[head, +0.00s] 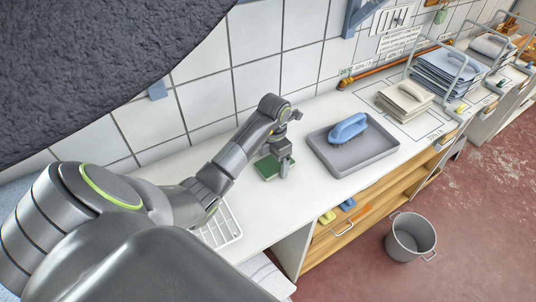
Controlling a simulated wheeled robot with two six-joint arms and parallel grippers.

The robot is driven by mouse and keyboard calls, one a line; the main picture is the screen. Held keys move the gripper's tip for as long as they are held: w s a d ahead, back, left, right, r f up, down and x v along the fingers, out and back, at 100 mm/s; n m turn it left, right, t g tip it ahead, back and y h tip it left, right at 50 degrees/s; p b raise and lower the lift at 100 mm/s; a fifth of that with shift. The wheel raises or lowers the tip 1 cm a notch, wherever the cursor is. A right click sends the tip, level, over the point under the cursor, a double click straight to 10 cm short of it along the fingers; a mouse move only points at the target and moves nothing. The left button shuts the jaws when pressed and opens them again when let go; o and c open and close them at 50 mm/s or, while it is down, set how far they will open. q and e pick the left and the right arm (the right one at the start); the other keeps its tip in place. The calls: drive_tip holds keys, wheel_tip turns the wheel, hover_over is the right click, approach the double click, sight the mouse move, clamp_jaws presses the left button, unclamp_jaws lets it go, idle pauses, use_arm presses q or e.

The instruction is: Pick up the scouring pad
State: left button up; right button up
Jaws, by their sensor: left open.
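The scouring pad (265,167) is a small dark green flat piece lying on the white counter (254,213), left of the grey tray. My left gripper (284,174) is open and points down at the right side of the pad. Part of the pad is hidden behind the gripper. I cannot tell whether the fingers touch it. My right gripper is not in view.
A grey tray (378,160) with a blue brush (348,128) stands just right of the gripper. A white wire rack (222,228) lies at the counter's front left. The tiled wall (212,99) is close behind. A bucket (411,238) stands on the floor.

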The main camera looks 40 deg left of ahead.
use_arm(q)
drive_tip(key=shift+d+r, duration=0.1)
drive_tip(key=shift+d, duration=0.1)
drive_tip(key=shift+s+d+r, duration=0.1)
drive_tip(key=shift+d, duration=0.1)
drive_tip(key=shift+c, duration=1.3)
drive_tip(key=c, duration=0.5)
drive_tip(key=shift+a, duration=0.1)
drive_tip(key=c, duration=0.3)
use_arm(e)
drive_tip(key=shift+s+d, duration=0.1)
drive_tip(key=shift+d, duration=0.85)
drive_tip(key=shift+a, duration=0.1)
